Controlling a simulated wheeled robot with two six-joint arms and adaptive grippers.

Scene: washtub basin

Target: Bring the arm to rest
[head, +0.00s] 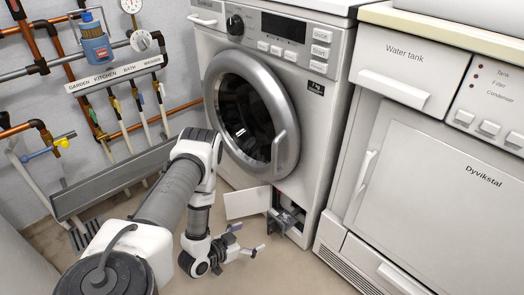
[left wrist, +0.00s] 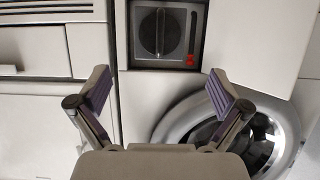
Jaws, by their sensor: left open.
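My left gripper (head: 247,238) is low in front of the washing machine (head: 318,125), near its bottom service opening (head: 287,213). In the left wrist view my left gripper (left wrist: 160,88) has its two fingers spread wide with nothing between them. Beyond the fingertips is the opening with a dark round filter knob (left wrist: 163,33), apart from the fingers. A small red mark sits beside the knob. The white flap (head: 247,203) of the opening stands open to its left in the head view. My right gripper is not in view.
The washer's round door (head: 287,150) is shut above the opening. A dryer (head: 430,165) stands close on the right. Pipes with valves and a grey trough (head: 120,180) line the left wall. Some floor (head: 275,270) in front of the washer is clear.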

